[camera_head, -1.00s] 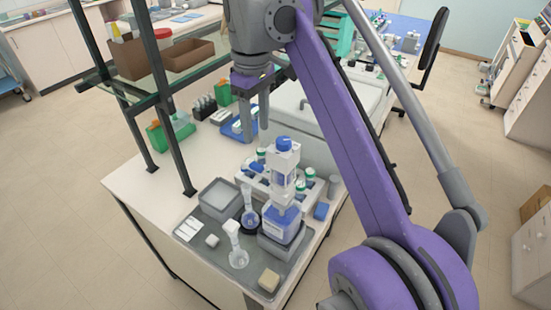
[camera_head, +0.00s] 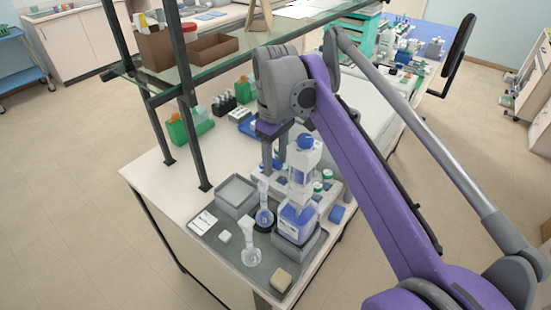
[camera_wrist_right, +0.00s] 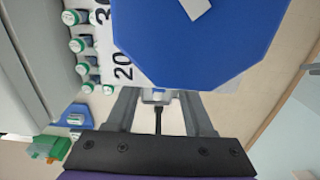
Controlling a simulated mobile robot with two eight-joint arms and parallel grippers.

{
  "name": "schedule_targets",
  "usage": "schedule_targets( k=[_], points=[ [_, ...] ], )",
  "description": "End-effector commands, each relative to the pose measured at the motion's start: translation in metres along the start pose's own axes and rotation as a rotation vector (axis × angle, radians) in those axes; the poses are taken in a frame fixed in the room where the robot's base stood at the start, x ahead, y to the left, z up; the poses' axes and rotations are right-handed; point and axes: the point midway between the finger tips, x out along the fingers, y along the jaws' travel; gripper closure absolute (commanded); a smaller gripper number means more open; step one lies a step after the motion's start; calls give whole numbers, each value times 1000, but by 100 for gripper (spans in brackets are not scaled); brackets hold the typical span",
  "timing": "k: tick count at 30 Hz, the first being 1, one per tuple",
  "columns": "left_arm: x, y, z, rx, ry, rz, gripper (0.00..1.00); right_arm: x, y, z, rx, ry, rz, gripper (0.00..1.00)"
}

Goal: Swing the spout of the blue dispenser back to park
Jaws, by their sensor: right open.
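The blue dispenser (camera_head: 301,175) stands upright on a grey block at the front of the bench. It has a blue cap, a white body and a bottle with a blue label. In the right wrist view its blue cap (camera_wrist_right: 200,35) fills the top, with scale numbers on the white body beside it. My right gripper (camera_head: 273,160) is just behind and left of the dispenser's upper part. In the right wrist view the right gripper (camera_wrist_right: 160,105) is open, with a small pale piece, perhaps the spout, between its fingers; contact is unclear. My left gripper is not in view.
Two glass flasks (camera_head: 264,212) stand left of the dispenser on a grey tray (camera_head: 233,262). A rack with green-capped vials (camera_head: 327,175) is close behind it. A shelf post (camera_head: 190,120) and glass shelf rise on the left.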

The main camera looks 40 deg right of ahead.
Motion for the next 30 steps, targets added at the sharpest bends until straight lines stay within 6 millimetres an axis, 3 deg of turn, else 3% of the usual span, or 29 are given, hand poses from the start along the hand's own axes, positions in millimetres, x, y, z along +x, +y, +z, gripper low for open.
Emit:
schedule_targets(
  k=[4,13,30],
  points=[
    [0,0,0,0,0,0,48,0,0,0,0,0,0,48],
    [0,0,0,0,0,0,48,0,0,0,0,0,0,100],
    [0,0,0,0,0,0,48,0,0,0,0,0,0,100]
  ],
)
